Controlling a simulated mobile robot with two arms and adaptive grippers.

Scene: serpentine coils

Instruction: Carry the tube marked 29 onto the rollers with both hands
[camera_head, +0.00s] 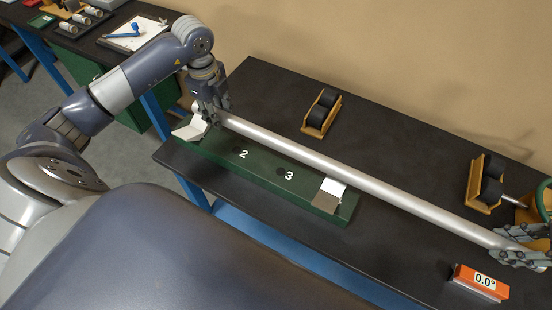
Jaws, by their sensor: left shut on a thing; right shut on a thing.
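A long silver tube (345,178) runs across the table, slanting from upper left to lower right. No marking 29 can be made out on it. My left gripper (215,114) is shut on the tube's left end. My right gripper (510,247) is shut on its right end at the picture's edge. The tube passes over or beside a green holder (262,168) marked 2 and 3; its height above it is hard to tell. Two roller stands with black rollers, the left one (321,113) and the right one (485,184), stand behind the tube. Nothing rests on them.
An orange level box (481,282) reading 0.0° sits at the front right. A round green and tan object (541,203) is cut off at the right edge. The black tabletop (400,140) is clear between the roller stands. A second bench (95,48) stands at the back left.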

